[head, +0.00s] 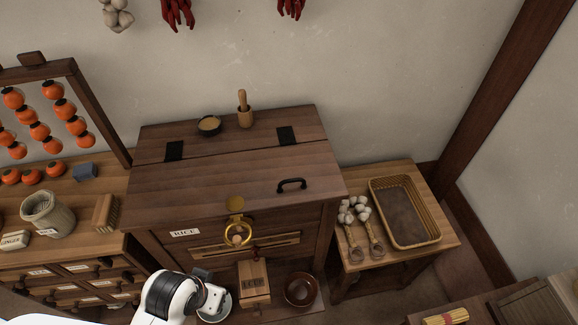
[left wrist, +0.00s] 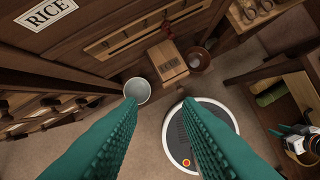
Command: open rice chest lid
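The rice chest (head: 160,248) stands against the wall in the head view, with a RICE label on its front. Its wooden lid (head: 215,178) lies flat and shut, with two black hinges behind it. A black handle (head: 291,185) sits on the lid near the front right. A brass hasp (head: 235,204) with a ring hangs at the front edge. My left arm is low in front of the chest, clear of the lid. In the left wrist view my left gripper (left wrist: 160,101) has its teal fingers wide apart, nothing between them. My right gripper (left wrist: 283,131) shows small at the right, its fingers seemingly apart.
A bowl (head: 209,124) and a mortar with pestle (head: 245,112) stand on the fixed strip behind the lid. A wooden box (head: 254,278) and a brown bowl (head: 300,291) are below the chest front. A side table with a basket (head: 432,240) stands right, drawers left.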

